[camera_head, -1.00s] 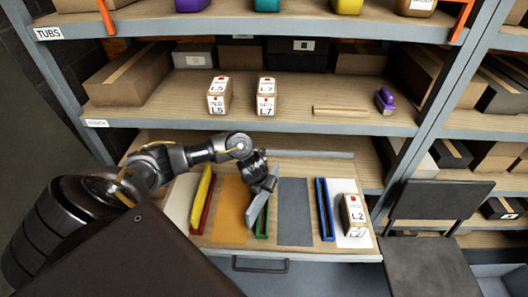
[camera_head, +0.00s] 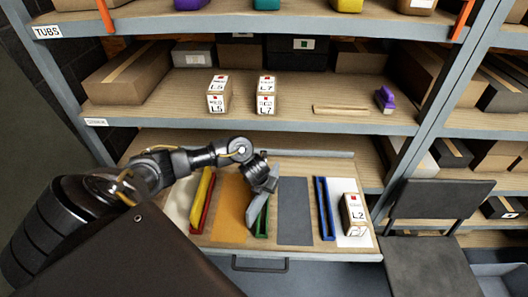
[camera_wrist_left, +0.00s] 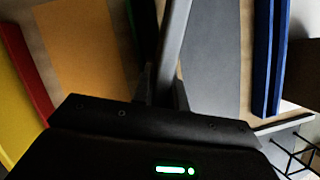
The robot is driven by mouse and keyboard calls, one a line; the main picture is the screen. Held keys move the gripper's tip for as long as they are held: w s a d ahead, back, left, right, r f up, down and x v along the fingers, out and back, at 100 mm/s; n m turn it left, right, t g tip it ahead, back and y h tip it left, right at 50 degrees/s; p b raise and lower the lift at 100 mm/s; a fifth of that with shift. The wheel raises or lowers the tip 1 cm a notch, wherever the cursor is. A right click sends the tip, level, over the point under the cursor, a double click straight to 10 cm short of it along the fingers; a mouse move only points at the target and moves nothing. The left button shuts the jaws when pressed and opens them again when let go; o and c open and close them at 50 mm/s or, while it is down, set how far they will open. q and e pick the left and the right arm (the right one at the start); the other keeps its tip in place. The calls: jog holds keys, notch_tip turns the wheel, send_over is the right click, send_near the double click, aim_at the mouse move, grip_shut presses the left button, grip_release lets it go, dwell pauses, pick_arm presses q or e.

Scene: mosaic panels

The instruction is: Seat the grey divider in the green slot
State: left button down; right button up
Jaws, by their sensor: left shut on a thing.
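My left gripper (camera_head: 265,181) is shut on the grey divider (camera_head: 257,208) and holds it over the pull-out shelf. The divider is tilted, its lower front corner just left of the green slot (camera_head: 262,224). The divider hides part of the slot, and I cannot tell whether they touch. In the left wrist view the divider (camera_wrist_left: 174,38) runs up from between the fingers (camera_wrist_left: 163,88). A bit of green from the slot (camera_wrist_left: 129,14) shows to its left. My right gripper is not in view.
A yellow divider (camera_head: 202,187) stands in the red slot (camera_head: 201,218) on the left. A blue slot (camera_head: 325,210) and a box marked L2 (camera_head: 354,214) are on the right. Orange (camera_head: 231,208) and grey (camera_head: 295,212) panels flank the green slot. A shelf (camera_head: 300,122) hangs above.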

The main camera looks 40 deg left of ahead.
pick_arm(q)
jog(key=shift+r, duration=0.15)
jog(key=shift+r, duration=0.3)
jog(key=s+d+r+p, duration=0.9)
jog(key=d+r+p, duration=0.1)
jog(key=r+p, duration=0.1)
jog(key=shift+s+d+r, duration=0.15)
jog(key=shift+d+r, duration=0.15)
jog(key=shift+r, duration=0.3)
